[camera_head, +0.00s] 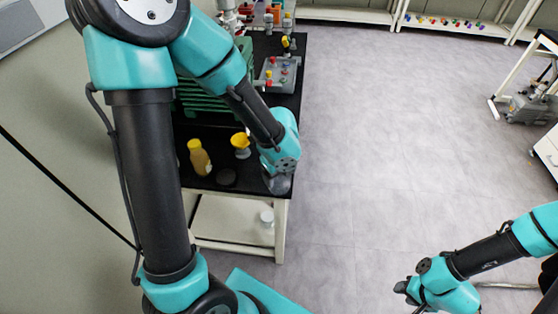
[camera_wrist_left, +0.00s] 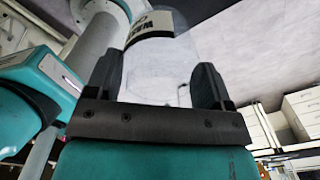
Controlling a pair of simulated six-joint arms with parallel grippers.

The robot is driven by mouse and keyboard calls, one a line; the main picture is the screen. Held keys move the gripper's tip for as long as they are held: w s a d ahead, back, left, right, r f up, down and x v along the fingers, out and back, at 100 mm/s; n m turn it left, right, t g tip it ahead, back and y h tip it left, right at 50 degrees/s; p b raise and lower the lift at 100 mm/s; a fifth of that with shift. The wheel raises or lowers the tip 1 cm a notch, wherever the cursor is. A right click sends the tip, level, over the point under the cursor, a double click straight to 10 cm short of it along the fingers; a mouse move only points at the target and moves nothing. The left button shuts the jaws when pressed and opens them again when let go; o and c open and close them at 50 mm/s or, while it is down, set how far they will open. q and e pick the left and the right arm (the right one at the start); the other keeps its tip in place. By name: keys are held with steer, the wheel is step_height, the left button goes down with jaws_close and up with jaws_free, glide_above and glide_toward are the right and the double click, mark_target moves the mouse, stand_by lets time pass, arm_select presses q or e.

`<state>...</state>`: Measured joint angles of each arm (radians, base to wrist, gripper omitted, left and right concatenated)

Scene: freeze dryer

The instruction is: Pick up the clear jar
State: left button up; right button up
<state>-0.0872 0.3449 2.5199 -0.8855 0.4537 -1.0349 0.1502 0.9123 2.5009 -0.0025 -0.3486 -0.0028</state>
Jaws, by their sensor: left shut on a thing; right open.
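In the left wrist view, the clear jar (camera_wrist_left: 158,68) stands between the two dark fingers of my left gripper (camera_wrist_left: 156,84). The gripper is shut on it. The jar is see-through and carries a pale label with dark lettering and a yellowish edge. In the head view, my left gripper (camera_head: 277,182) is at the front right corner of the black table, mostly hidden by my own wrist. The jar is hard to make out there. My right gripper (camera_head: 411,296) is open at the bottom right, over the floor and away from the table.
On the black table (camera_head: 207,183) stand a yellow-capped bottle (camera_head: 200,158), a yellow funnel-like piece (camera_head: 241,143) and a dark disc (camera_head: 227,177). A grey tray (camera_head: 280,74) with small coloured items lies farther back. A small whitish container (camera_head: 266,218) shows below the tabletop.

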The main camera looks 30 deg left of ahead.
arm_select(q)
steer(key=shift+s+d+r, duration=0.1)
steer(key=shift+s+d, duration=0.2)
steer(key=shift+s, duration=0.15)
stand_by(0.4)
steer(key=w+d+f+n, duration=0.2)
steer(key=w+n, duration=0.7)
steer(key=w, duration=0.5)
steer(key=w+d+f+n, duration=0.1)
steer(key=w+f+n, duration=0.1)
steer(key=w+n, duration=0.8)
steer(key=w, duration=0.4)
steer(key=shift+w+d+f, duration=0.15)
steer(key=shift+d, duration=0.2)
steer(key=s+a+r, duration=0.2)
steer(key=s+a, duration=0.3)
steer(key=s, duration=0.3)
steer(key=s+a+r+m, duration=0.1)
steer(key=s+a+r, duration=0.1)
steer(key=s+a, duration=0.4)
steer(key=s, duration=0.3)
steer(key=shift+a+r, duration=0.25)
steer(key=shift+a, duration=0.05)
